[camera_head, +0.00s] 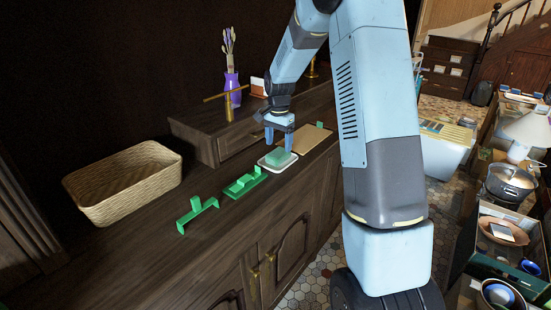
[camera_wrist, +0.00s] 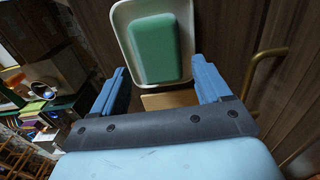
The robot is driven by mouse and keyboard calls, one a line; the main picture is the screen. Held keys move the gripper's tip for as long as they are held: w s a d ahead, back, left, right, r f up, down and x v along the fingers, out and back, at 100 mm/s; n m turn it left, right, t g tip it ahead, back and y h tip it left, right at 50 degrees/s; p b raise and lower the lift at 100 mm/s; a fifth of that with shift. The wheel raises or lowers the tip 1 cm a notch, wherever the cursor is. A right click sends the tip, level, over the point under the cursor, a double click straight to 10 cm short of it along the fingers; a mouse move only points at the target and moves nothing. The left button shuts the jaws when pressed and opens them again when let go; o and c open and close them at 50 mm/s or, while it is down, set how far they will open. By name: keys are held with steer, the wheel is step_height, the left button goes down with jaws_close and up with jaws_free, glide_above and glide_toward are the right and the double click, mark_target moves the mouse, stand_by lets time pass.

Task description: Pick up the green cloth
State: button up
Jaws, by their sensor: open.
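The green cloth (camera_head: 280,156) looks like a folded, block-shaped pad. It lies on a small pale tray (camera_head: 266,165) on the dark wooden cabinet top. The cloth also shows in the wrist view (camera_wrist: 155,48), lying inside the pale rim of the tray (camera_wrist: 121,20). My gripper (camera_head: 279,137) is open, with its blue fingers pointing down close above the cloth. In the wrist view the fingers (camera_wrist: 164,80) stand wide apart with nothing between them, and the cloth shows beyond them. The head view does not make clear whether a fingertip touches the cloth.
Green bracket-like pieces (camera_head: 244,183) (camera_head: 196,213) lie left of the tray. A wicker basket (camera_head: 125,185) stands farther left. A brown board (camera_head: 305,139) lies just right of the tray. Behind are a brass T-shaped stand (camera_head: 228,105) and a purple vase (camera_head: 233,90). The front left top is clear.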

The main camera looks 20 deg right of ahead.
mark_target(278, 152)
steer(key=f, duration=0.4)
steer(key=shift+s+a+f, duration=0.15)
steer(key=shift+s+f, duration=0.1)
steer(key=shift+f, duration=0.15)
steer(key=c, duration=0.7)
